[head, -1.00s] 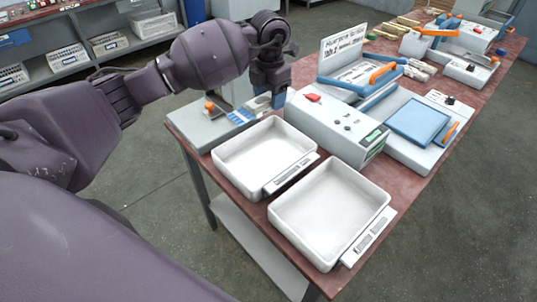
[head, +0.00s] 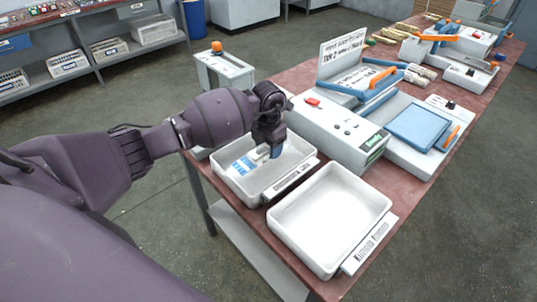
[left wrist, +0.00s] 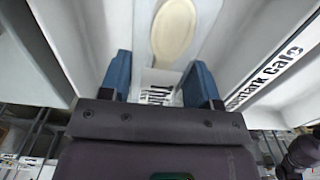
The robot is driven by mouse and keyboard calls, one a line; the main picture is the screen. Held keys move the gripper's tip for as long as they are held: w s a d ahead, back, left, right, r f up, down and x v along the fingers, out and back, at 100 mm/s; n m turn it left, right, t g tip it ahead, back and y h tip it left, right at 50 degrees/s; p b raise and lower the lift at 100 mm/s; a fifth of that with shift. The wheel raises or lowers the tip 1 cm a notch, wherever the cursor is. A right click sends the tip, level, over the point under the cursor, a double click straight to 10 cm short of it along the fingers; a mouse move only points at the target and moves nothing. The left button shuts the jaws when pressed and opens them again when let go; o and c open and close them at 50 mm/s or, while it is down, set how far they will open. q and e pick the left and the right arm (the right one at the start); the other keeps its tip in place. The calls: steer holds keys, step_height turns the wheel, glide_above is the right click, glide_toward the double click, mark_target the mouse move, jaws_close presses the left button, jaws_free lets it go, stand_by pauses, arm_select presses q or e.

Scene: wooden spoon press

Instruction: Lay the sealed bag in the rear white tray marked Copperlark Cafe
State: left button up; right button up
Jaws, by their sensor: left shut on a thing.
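The sealed bag (head: 242,166), pale with blue print, is inside the rear white tray (head: 228,182). My left gripper (head: 270,155) is over that tray, shut on the bag's near end. In the left wrist view, the bag (left wrist: 158,78) shows print between the blue fingertips (left wrist: 158,80), and a pale wooden spoon bowl (left wrist: 175,28) shows beyond them. The tray's label (left wrist: 268,75) ends in "Cafe" there. I cannot tell whether the bag touches the tray floor.
A second white tray (head: 328,262), empty, stands in front with its own label. A white press machine (head: 335,128) with a blue pad and orange handles stands just right of the rear tray. A grey box with an orange knob (head: 222,70) is behind my left gripper.

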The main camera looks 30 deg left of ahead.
mark_target(268, 154)
arm_select(q)
steer(key=shift+f, duration=1.8)
steer(key=shift+f, duration=0.1)
steer(key=shift+f+b, duration=0.1)
steer(key=shift+b, duration=0.2)
steer(key=o, duration=1)
